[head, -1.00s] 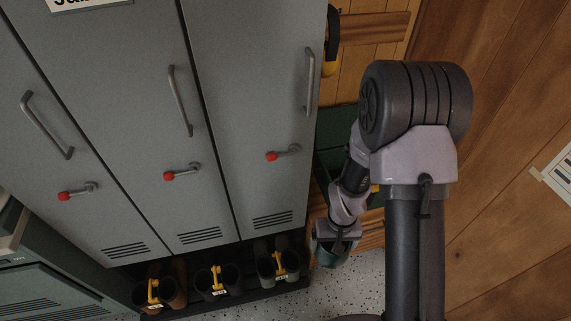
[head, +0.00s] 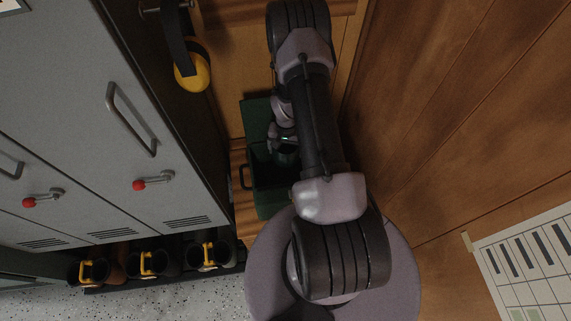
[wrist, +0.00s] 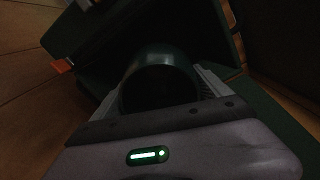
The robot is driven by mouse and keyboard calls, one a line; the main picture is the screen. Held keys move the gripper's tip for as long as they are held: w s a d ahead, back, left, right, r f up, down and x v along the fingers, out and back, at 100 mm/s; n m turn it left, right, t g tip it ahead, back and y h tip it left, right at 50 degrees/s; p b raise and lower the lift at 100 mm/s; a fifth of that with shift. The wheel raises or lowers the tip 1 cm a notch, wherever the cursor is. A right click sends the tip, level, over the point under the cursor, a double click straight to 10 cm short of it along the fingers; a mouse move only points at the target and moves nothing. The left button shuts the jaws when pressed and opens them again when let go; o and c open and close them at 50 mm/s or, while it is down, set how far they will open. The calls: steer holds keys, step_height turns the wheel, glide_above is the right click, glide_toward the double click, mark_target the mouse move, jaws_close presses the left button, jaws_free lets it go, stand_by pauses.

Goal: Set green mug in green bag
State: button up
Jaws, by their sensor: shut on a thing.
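The green bag (head: 268,205) stands open in the middle of the head view, dark inside, with a raised green flap behind and a dark handle on its left. My gripper (head: 284,141) is over the bag's opening, partly hidden by my own arm. It is shut on the green mug (head: 286,158), which shows as a dark shape below it. In the wrist view the mug (wrist: 160,72) is between the fingers (wrist: 160,92), its dark round mouth facing the camera. Dark green bag walls surround it. I cannot tell whether the mug touches the bag's bottom.
The bag is on a wooden bench (head: 240,160) between grey lockers (head: 120,120) on the left and a wooden wall (head: 450,110) on the right. A yellow and black item (head: 192,72) hangs above left. Boots (head: 150,263) stand under the lockers.

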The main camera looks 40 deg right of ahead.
steer(key=f+b, duration=0.1)
steer(key=f, duration=0.3)
steer(key=f+b, duration=0.2)
steer(key=f, duration=0.3)
steer(key=d+f+b, duration=0.1)
steer(key=f, duration=0.3)
steer(key=shift+s+d+f, duration=0.1)
steer(key=shift+s+f, duration=0.05)
steer(key=shift+f, duration=0.15)
steer(key=shift+f+b, duration=1.1)
steer(key=shift+f, duration=1.3)
steer(key=shift+f, duration=0.2)
steer(key=o, duration=1.5)
step_height(320, 180, up, 12)
steer(key=p, duration=0.4)
steer(key=shift+r, duration=0.25)
